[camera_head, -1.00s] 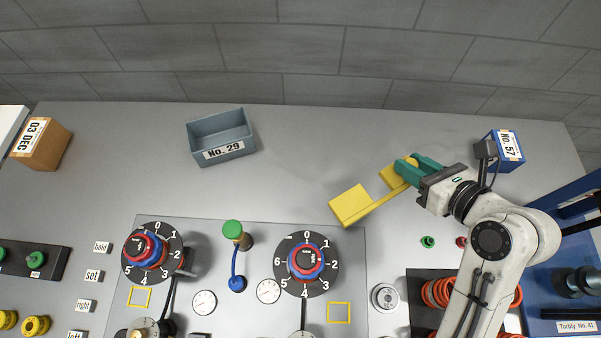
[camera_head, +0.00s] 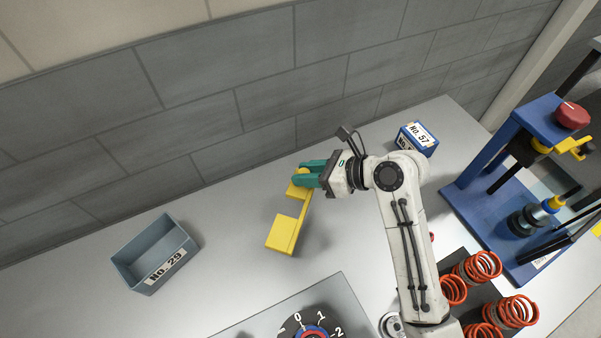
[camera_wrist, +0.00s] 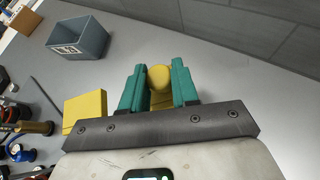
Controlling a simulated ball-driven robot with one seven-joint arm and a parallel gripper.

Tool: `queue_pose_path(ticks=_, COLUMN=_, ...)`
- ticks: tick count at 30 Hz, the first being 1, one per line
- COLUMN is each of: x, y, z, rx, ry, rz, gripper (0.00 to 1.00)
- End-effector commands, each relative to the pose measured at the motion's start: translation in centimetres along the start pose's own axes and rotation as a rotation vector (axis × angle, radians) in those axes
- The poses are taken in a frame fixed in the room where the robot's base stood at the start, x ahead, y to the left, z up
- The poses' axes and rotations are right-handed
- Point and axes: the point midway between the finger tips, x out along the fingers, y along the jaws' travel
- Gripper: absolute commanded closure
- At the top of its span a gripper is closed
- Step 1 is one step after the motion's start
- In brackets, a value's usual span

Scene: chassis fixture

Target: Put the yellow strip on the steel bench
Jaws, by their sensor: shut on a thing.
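The yellow strip (camera_head: 284,232) is a long yellow piece with a wide square block at its near end and a smaller block near my gripper. My gripper (camera_head: 303,178) has green fingers and is shut on the strip's far end. In the wrist view the fingers (camera_wrist: 159,85) stand on either side of a rounded yellow part, and the strip's square block (camera_wrist: 86,108) shows at the left. The strip appears held over the grey bench top (camera_head: 225,235); I cannot tell its exact height. A steel bench as such cannot be told apart from this grey top.
A grey-blue bin (camera_head: 153,256) marked No. 29 stands at the left. A blue box (camera_head: 416,139) marked No. 57 is behind my arm. A blue press frame (camera_head: 490,185) and red springs (camera_head: 478,268) are at the right. The dial panel (camera_head: 270,322) lies in front.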

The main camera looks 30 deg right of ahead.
Motion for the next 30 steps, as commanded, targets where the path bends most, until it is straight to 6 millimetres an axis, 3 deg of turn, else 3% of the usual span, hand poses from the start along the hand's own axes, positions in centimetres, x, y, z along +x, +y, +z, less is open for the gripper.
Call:
queue_pose_path(ticks=3, x=1.8, y=-2.4, z=-0.3, rx=0.004, ry=0.000, rz=0.000, gripper=1.00)
queue_pose_path(ticks=9, x=4.6, y=-5.3, z=-2.3, rx=0.004, ry=-0.001, rz=-0.002, gripper=1.00)
queue_pose_path(ticks=11, x=5.2, y=-5.6, z=-3.1, rx=0.000, ry=-0.003, rz=-0.002, gripper=1.00)
queue_pose_path(ticks=23, x=6.0, y=-6.5, z=-3.5, rx=0.000, ry=-0.001, rz=-0.002, gripper=1.00)
queue_pose_path(ticks=30, x=7.2, y=-7.0, z=-5.3, rx=-0.001, ry=-0.001, rz=-0.002, gripper=1.00)
